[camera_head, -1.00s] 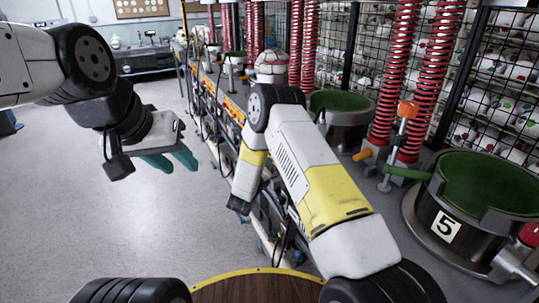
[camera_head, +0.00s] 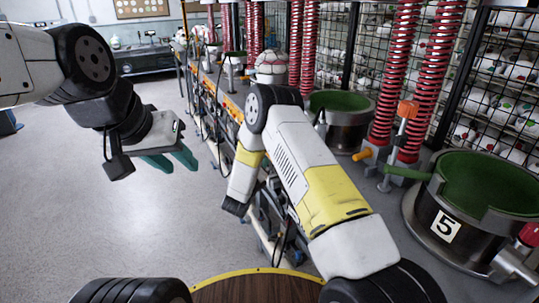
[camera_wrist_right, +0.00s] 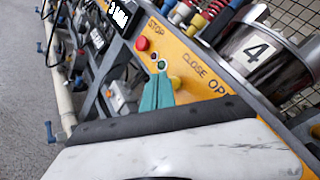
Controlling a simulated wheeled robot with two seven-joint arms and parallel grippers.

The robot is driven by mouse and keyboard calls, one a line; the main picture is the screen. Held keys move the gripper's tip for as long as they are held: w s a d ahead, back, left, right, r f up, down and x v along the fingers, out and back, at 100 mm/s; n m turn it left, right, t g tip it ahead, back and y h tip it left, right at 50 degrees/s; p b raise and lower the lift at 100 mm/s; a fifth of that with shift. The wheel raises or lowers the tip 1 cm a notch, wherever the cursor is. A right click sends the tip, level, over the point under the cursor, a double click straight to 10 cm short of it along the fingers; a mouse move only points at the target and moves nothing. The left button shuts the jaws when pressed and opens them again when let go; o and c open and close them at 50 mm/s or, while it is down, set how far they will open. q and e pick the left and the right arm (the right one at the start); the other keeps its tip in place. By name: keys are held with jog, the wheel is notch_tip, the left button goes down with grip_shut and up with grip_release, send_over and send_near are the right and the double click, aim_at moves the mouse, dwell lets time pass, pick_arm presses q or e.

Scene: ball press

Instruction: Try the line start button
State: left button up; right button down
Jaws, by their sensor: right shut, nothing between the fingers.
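In the right wrist view, a yellow control panel (camera_wrist_right: 177,60) carries a red button (camera_wrist_right: 143,43) near the word STOP. Below and right of it, a small green button in a pale ring (camera_wrist_right: 162,65) sits just beyond my fingertips. Its label cannot be read, and I cannot tell whether the fingers touch it. My right gripper (camera_wrist_right: 159,78) is shut and empty, its teal fingers together and pointing at the panel. In the head view the right gripper is hidden beyond my forearm. My left gripper (camera_head: 182,167) is open and empty above the floor at left.
A drum marked 5 (camera_head: 444,229) and red springs (camera_head: 435,70) stand at right. The floor (camera_head: 120,220) at left is clear.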

jog(key=shift+a, duration=0.15)
jog(key=shift+s+a, duration=0.3)
jog(key=shift+a, duration=0.4)
jog(key=shift+s+a, duration=0.35)
jog(key=shift+a, duration=0.4)
jog(key=shift+s+a, duration=0.3)
jog(key=shift+a, duration=0.4)
